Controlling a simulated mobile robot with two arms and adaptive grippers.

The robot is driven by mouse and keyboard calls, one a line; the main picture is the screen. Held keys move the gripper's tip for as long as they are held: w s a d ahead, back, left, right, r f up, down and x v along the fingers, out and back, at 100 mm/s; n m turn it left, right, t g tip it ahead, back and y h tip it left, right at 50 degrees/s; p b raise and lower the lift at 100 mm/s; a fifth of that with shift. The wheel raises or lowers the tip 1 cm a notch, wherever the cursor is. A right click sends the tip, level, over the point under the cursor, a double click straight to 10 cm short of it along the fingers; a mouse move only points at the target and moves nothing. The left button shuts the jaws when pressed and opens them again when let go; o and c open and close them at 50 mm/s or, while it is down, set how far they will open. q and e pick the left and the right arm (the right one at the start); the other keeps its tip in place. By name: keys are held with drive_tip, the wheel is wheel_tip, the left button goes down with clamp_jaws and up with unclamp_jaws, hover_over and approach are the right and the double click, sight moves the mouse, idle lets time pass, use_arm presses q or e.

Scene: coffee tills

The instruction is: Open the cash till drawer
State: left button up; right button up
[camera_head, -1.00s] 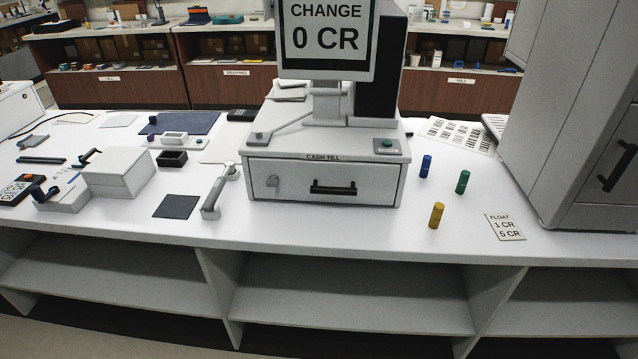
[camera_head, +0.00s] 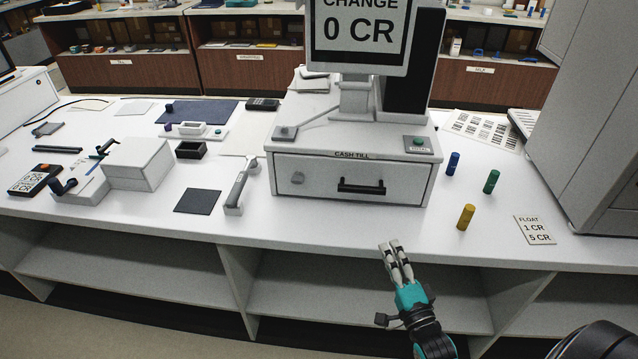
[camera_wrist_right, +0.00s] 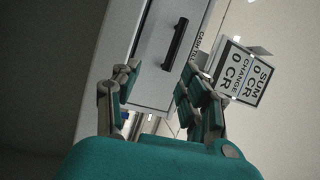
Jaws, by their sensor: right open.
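The cash till (camera_head: 410,150) is a white box on the counter, with a drawer front (camera_head: 320,178) that sits flush and shut. A black bar handle (camera_head: 361,187) is at the drawer's middle, and a small grey knob is to its left. My right gripper (camera_head: 394,246) is in front of the counter's edge, below and slightly right of the handle, apart from it. In the right wrist view its fingers (camera_wrist_right: 155,95) are spread, with nothing between them, and the handle (camera_wrist_right: 175,44) shows beyond them. My left gripper is not in view.
Blue (camera_head: 453,163), green (camera_head: 491,181) and yellow (camera_head: 466,216) cylinders stand right of the till, near a float card (camera_head: 535,230). A grey lever (camera_head: 237,192) is left of the drawer. The counter strip before the drawer is clear.

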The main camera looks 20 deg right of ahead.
sight(363, 190)
drive_tip(key=shift+t, duration=0.3)
drive_tip(key=x, duration=0.6)
drive_tip(key=r+p+x, duration=0.1)
drive_tip(key=x, duration=0.5)
drive_tip(key=r+x, duration=0.1)
drive_tip(key=x, duration=0.5)
drive_tip(key=shift+s+r+p, duration=0.1)
drive_tip(key=shift+r+p, duration=0.1)
drive_tip(key=shift+p, duration=0.2)
clamp_jaws()
